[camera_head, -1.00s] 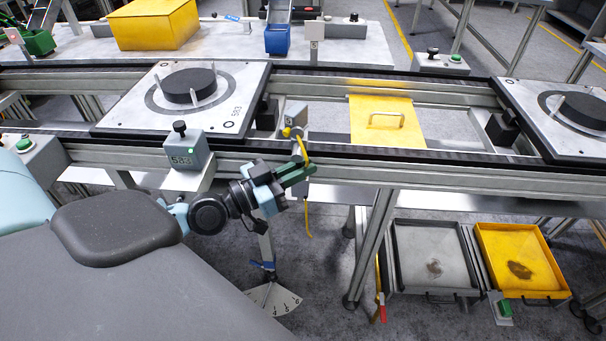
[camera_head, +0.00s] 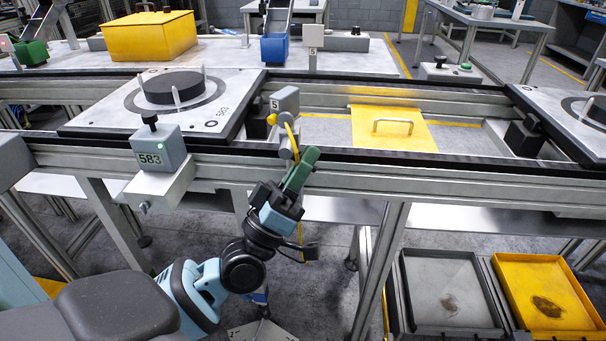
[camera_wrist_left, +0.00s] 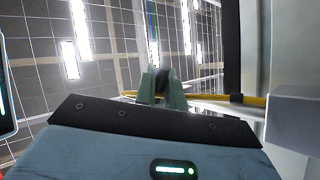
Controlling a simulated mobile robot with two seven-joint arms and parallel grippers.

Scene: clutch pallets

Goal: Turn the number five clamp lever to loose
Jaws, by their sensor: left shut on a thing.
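The number five clamp (camera_head: 286,99) is a grey box marked 5 on the near rail. A yellow strip (camera_head: 291,131), which looks like its lever, slopes down from it to my left gripper (camera_head: 303,166). The left gripper's green fingers are shut at the lever's lower end and hide part of it. In the left wrist view, the green fingers (camera_wrist_left: 161,88) have something dark between them, and a yellow bar (camera_wrist_left: 236,98) with a black band runs sideways behind them. The exact grip is hard to see. My right gripper is not in view.
A grey box marked 583 (camera_head: 159,148) with a black knob stands left of the clamp. A pallet (camera_head: 100,122) with a black disc sits behind it on the rails. A yellow plate with a handle (camera_head: 362,139) lies right. Two trays (camera_head: 402,300) (camera_head: 503,292) stand below right.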

